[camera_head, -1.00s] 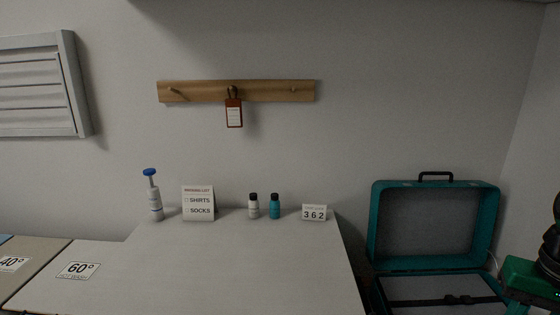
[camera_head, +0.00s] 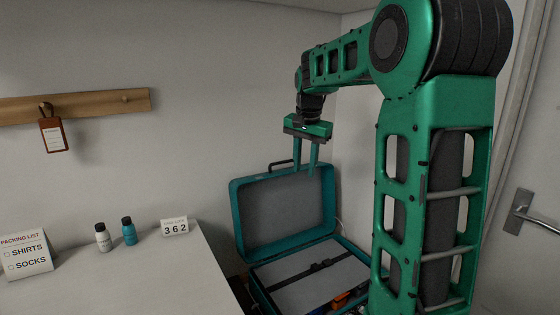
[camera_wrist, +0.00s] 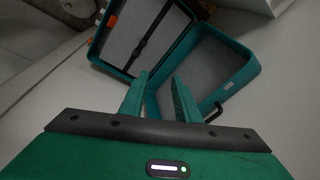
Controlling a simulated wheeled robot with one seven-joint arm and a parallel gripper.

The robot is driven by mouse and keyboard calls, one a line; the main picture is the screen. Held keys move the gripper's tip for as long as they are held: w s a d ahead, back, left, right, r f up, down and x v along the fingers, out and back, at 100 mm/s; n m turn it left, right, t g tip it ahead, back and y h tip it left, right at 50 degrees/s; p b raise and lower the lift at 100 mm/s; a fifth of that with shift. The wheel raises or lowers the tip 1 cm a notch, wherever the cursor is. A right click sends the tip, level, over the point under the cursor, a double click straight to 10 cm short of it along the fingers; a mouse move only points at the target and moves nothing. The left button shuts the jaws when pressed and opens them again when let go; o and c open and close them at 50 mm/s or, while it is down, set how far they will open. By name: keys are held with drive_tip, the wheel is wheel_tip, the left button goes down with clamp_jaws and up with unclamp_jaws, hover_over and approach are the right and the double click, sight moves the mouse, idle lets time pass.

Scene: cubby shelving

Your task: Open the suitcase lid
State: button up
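The teal suitcase (camera_head: 238,222) stands at the right of the white counter, with its lid (camera_head: 287,211) raised upright against the wall. A black handle (camera_head: 277,166) is on the lid's top edge. The base holds a grey panel with a dark strap (camera_head: 310,270). My gripper (camera_head: 313,172) hangs pointing down by the lid's top edge, right of the handle. Its two fingers are apart with nothing between them. In the wrist view the open suitcase (camera_wrist: 190,45) lies beyond the fingers (camera_wrist: 156,84). I cannot tell whether a finger touches the lid.
The white counter (camera_head: 150,285) carries a packing-list card (camera_head: 24,252), a white bottle (camera_head: 103,238), a teal bottle (camera_head: 129,231) and a 362 sign (camera_head: 174,227). A red tag (camera_head: 53,135) hangs from a wooden peg rail (camera_head: 90,105). A door handle (camera_head: 520,210) is at the right.

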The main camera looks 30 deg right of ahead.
drive_tip(key=w+d+r+m+t, duration=0.1)
drive_tip(key=w+d+r+m, duration=0.2)
drive_tip(key=w, duration=0.7)
drive_tip(key=w+d+m+t, duration=0.25)
drive_tip(key=w+d, duration=0.25)
drive_tip(key=w, duration=0.6)
hover_over(282, 171)
drive_tip(key=shift+g+y, duration=0.4)
drive_tip(key=shift+g, duration=0.05)
wheel_tip(282, 171, down, 10)
drive_tip(key=shift+r, duration=0.1)
clamp_jaws()
